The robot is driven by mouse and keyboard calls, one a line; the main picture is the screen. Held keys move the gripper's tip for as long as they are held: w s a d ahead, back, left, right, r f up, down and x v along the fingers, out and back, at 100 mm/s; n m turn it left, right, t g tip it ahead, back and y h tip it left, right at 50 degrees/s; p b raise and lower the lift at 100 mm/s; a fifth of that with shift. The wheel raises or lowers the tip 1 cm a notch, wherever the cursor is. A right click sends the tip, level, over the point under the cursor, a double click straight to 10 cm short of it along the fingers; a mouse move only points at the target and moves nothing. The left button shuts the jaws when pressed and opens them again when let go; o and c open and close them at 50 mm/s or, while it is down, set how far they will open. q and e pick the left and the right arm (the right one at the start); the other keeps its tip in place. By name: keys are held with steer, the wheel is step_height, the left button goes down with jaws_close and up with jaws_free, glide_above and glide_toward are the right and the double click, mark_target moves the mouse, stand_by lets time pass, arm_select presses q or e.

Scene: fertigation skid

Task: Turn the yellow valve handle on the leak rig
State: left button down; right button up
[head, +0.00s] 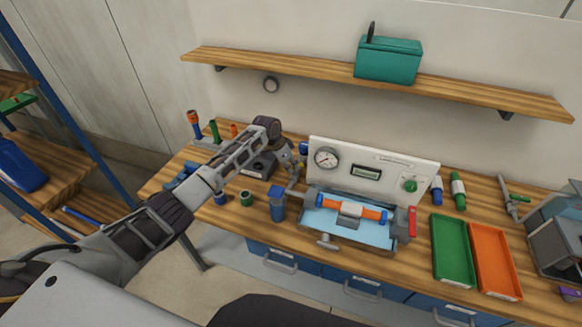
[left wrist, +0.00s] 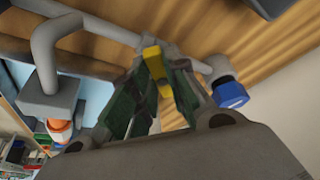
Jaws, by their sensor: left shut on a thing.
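The leak rig has a white panel (head: 395,170) with a round gauge and a green knob. In front of it is a clear-blue tank (head: 340,226) with an orange and blue cylinder (head: 350,209) clamped in it. My left gripper (head: 294,172) is at the rig's left side, by the grey pipework. In the left wrist view the yellow valve handle (left wrist: 154,62) is between the fingertips of my left gripper (left wrist: 160,85), which is shut on it. A grey pipe (left wrist: 90,28) runs beside it. In the head view the gripper mostly hides the handle. My right gripper is out of view.
A blue container (head: 277,207) stands just left of the tank. Green (head: 436,272) and orange (head: 515,285) trays lie to the right. A shelf (head: 300,72) with a teal box (head: 388,60) hangs above. Coloured cylinders stand at the bench's left end.

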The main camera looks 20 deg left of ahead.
arm_select(q)
steer(key=shift+w+a+m+h+b, duration=0.15)
steer(key=shift+m+b, duration=0.1)
steer(key=shift+m, duration=0.25)
steer(key=shift+w+m+h+b, duration=0.15)
steer(key=shift+m+b, duration=0.1)
steer(key=shift+m, duration=0.25)
steer(key=shift+f+m+g+b, duration=0.1)
steer(key=shift+m+g+b, duration=0.4)
steer(key=shift+m+b, duration=0.3)
steer(key=shift+w+a+m+g+h+b, duration=0.15)
steer(key=shift+m+g+b, duration=0.4)
steer(key=shift+m+b, duration=0.8)
steer(key=shift+w+m+g+h+b, duration=0.2)
steer(key=shift+m+g+b, duration=0.35)
steer(key=shift+m+b, duration=0.8)
steer(key=c, duration=1.4)
jaws_free()
